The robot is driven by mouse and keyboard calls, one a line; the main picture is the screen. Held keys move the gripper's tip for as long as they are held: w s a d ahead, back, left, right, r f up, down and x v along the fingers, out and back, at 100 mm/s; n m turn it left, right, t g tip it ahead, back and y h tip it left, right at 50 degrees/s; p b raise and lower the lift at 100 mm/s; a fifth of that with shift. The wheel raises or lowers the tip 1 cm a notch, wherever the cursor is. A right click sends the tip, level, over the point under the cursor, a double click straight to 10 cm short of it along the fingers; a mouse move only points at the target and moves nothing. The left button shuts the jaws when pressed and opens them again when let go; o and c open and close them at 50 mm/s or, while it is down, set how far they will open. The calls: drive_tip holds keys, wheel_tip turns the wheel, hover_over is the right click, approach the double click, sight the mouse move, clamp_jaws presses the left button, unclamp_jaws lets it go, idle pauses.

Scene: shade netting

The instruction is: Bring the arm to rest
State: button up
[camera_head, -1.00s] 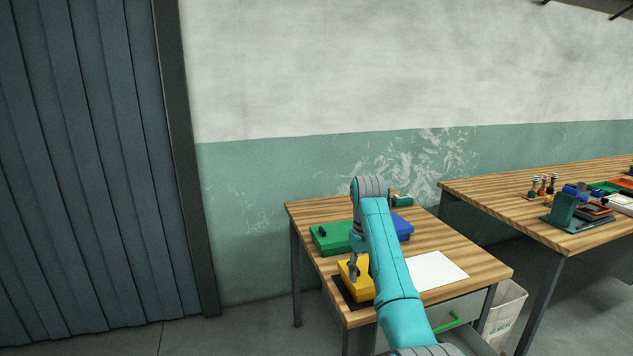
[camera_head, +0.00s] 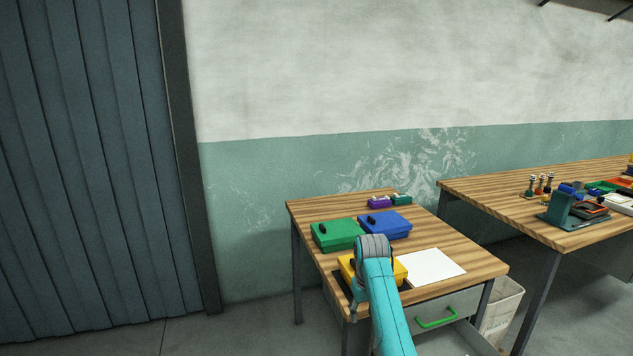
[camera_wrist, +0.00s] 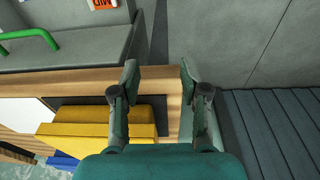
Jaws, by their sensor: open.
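My gripper (camera_wrist: 159,82) is open in the wrist view, with nothing between its fingers. Its fingers reach over the wooden edge of the table (camera_head: 463,258), beside the yellow box (camera_wrist: 85,130). In the head view my teal arm is folded low over the table's front edge. It hides part of the yellow box (camera_head: 400,271) and most of the gripper.
Green (camera_head: 338,236) and blue (camera_head: 388,226) boxes, a white sheet (camera_head: 431,266) and small purple (camera_head: 379,203) and teal (camera_head: 402,200) items lie on the table. A drawer with a green handle (camera_head: 436,318) and a bin (camera_head: 500,312) are at the front right.

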drive_tip(key=s+d+f+t, duration=0.1)
drive_tip(key=s+f+t, duration=0.1)
drive_tip(key=s+f, duration=0.65)
drive_tip(key=s+d+f+t, duration=0.1)
drive_tip(key=s+f, duration=0.2)
drive_tip(key=f, duration=1)
drive_tip(key=s+d+f+m+t, duration=0.15)
drive_tip(key=s+f, duration=0.25)
drive_tip(key=s, duration=0.6)
drive_tip(key=s+d+f+t, duration=0.15)
drive_tip(key=s+f, duration=0.25)
drive_tip(key=s, duration=0.6)
drive_tip(key=s+r+t, duration=0.2)
drive_tip(key=s+r, duration=0.2)
drive_tip(key=s, duration=0.7)
drive_tip(key=s+r+t, duration=0.2)
drive_tip(key=s+r, duration=0.2)
drive_tip(key=s, duration=0.6)
drive_tip(key=s+r+m+t, duration=0.1)
drive_tip(key=s+r, duration=0.6)
drive_tip(key=r, duration=0.3)
drive_tip(key=s+r+t, duration=0.2)
drive_tip(key=s+r, duration=0.4)
drive_tip(key=r, duration=0.5)
drive_tip(key=shift+s+d+m, duration=0.35)
